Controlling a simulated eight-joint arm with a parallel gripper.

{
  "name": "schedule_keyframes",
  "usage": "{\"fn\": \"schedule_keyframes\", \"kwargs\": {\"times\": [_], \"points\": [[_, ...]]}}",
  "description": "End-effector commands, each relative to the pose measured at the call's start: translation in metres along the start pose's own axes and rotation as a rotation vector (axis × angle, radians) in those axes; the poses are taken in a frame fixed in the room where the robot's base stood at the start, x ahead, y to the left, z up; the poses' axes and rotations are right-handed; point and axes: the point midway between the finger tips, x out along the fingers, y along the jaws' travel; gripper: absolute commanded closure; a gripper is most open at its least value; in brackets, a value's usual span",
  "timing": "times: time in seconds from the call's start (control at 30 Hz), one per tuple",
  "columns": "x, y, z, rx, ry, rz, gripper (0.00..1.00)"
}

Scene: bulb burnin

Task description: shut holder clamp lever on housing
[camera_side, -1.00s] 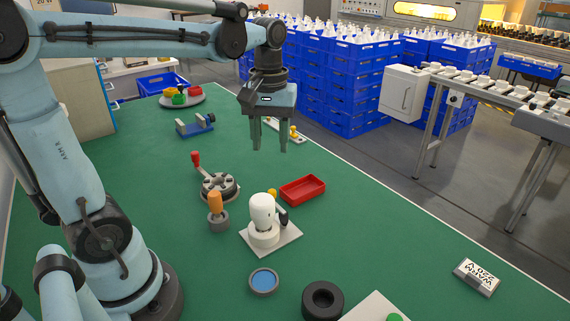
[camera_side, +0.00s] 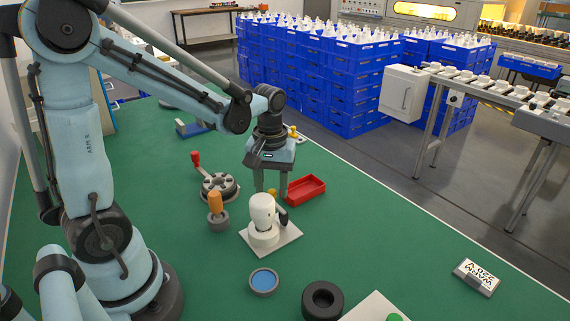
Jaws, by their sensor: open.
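The white housing (camera_side: 262,211) stands upright in a round white holder (camera_side: 264,238) on a square pale plate (camera_side: 288,236). A black part (camera_side: 282,216) sits at the housing's right side. A yellow knob (camera_side: 272,193) shows just behind the housing; it may be the end of the clamp lever, but the lever's arm is hidden, so its position cannot be told. My gripper (camera_side: 272,188) is open and points down, just behind and above the housing. Its two fingers appear on either side of the yellow knob in the picture; I cannot tell whether they touch it.
A red tray (camera_side: 306,188) lies close to the right of my gripper. A dark round fixture with a red-knobbed crank (camera_side: 218,188) and an orange-handled tool (camera_side: 215,203) stand to the left. A blue-filled dish (camera_side: 264,281) and black ring (camera_side: 322,300) lie in front.

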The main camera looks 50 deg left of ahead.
Motion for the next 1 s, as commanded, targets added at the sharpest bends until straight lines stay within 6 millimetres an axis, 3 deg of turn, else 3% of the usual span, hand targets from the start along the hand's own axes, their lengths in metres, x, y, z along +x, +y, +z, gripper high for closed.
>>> {"fn": "schedule_keyframes", "kwargs": {"times": [0.37, 0.67, 1.0], "points": [[0.0037, 0.0000, 0.0001, 0.000, 0.000, 0.000, 0.53], [0.0036, -0.0001, 0.0001, 0.000, 0.000, 0.000, 0.99], [0.0036, 0.0009, -0.0009, 0.030, 0.000, 0.000, 1.00]]}}
